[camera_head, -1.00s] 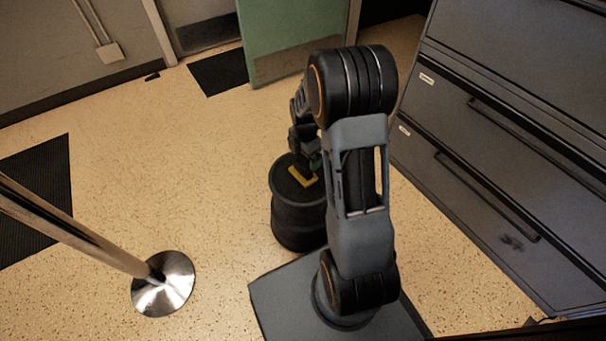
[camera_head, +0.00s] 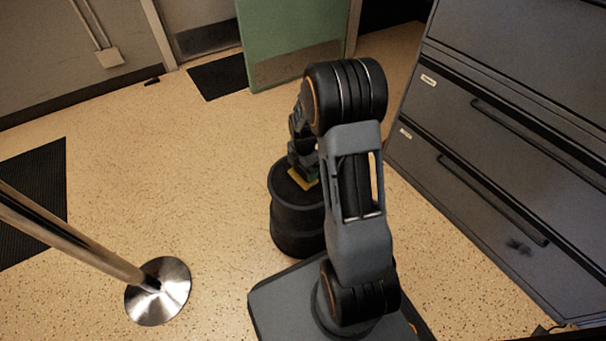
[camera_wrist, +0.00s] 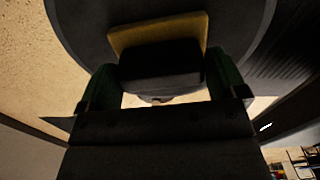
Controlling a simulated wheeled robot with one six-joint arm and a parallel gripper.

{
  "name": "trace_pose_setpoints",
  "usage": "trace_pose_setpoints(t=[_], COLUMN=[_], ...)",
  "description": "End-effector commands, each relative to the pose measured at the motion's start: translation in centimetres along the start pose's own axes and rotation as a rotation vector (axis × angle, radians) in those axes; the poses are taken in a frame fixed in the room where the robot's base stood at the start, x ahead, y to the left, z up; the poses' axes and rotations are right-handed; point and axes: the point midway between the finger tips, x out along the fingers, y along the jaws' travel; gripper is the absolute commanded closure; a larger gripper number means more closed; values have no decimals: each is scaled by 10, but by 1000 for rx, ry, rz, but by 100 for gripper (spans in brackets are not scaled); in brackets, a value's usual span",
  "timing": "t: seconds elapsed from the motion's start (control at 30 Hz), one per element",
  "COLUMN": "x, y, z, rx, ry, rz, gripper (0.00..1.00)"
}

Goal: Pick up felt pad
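A yellow flat pad, likely the felt pad (camera_head: 302,181), lies on top of a black drum-shaped stand (camera_head: 298,222). It also shows in the wrist view (camera_wrist: 158,30), at the top middle, with a dark block-like shape (camera_wrist: 160,66) in front of it. I cannot tell whether that dark shape is part of the pad. My gripper (camera_wrist: 163,82) has its green-faced fingers apart, one on each side of the dark shape. Contact with it cannot be made out. In the head view my gripper (camera_head: 306,168) is just above the pad, partly hidden by my arm.
A metal post with a round base (camera_head: 158,291) stands at the lower left. Grey drawer cabinets (camera_head: 500,150) fill the right side.

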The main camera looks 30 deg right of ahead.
Motion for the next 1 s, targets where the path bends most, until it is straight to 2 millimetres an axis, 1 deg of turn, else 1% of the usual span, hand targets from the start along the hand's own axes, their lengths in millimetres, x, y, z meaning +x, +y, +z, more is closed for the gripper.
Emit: trace_pose_setpoints(t=[0.03,0.3,0.53,0.67,0.77,0.87,1.0], x=[0,0,-1,-7,-17,-33,-59], y=[0,0,0,0,1,1,-18], z=[0,0,0,0,0,0,-4], rx=[0,0,0,0,0,0,0], ry=[0,0,0,-1,-1,-1,-1], rz=[0,0,1,1,3,3,3], gripper=[14,40,40,40,40,40,40])
